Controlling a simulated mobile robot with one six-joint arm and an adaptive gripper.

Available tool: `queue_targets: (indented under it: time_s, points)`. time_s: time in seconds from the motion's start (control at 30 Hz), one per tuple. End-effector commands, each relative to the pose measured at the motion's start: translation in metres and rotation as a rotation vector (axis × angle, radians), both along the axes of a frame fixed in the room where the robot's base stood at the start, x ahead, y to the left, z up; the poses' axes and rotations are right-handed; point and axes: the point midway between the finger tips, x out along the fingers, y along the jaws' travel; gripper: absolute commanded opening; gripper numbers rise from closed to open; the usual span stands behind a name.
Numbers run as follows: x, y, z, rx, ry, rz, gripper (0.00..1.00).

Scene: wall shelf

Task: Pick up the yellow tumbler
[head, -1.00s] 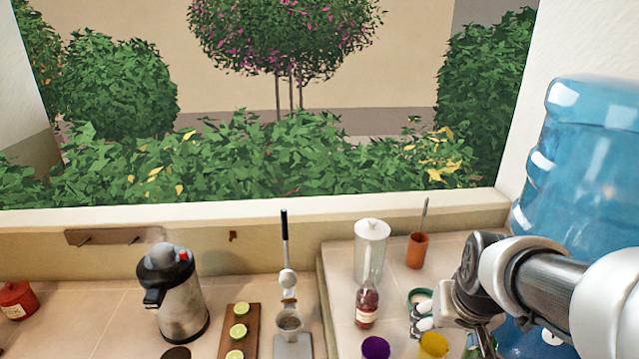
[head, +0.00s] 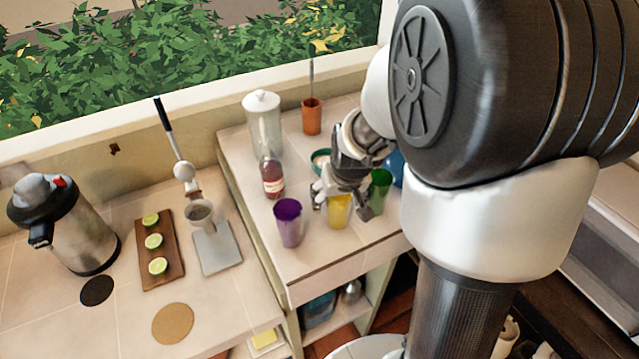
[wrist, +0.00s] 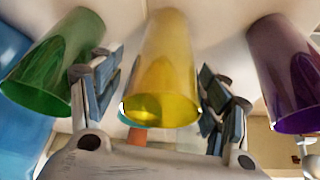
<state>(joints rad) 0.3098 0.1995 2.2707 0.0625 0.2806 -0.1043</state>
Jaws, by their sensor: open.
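The yellow tumbler (head: 339,211) stands on the raised counter between a purple tumbler (head: 289,222) and a green tumbler (head: 379,190). My gripper (head: 343,205) is at the yellow tumbler, and its fingers partly hide it in the head view. In the wrist view the yellow tumbler (wrist: 160,75) appears between the two open fingers of my gripper (wrist: 160,98). The green tumbler (wrist: 52,68) is just outside the left finger, and the purple tumbler (wrist: 285,75) is outside the right finger.
A bottle of red contents (head: 272,176) and a lidded clear jar (head: 263,125) stand behind the purple tumbler. An orange pot (head: 312,117) is at the back. A lime board (head: 157,250) and a steel flask (head: 75,235) are on the lower counter.

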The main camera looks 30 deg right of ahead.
Motion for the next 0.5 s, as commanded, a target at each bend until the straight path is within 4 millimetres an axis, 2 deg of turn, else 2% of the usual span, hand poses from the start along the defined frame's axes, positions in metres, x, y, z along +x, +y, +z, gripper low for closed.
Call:
queue_targets:
  time_s: [0.1,0.33,0.5]
  points:
    - [0.0033,-0.0007,-0.0086,0.000,0.000,0.000,0.70]
    - [0.0037,-0.0007,-0.0082,0.000,-0.001,0.000,0.70]
    - [0.0036,-0.0007,-0.0081,0.000,-0.001,0.000,0.58]
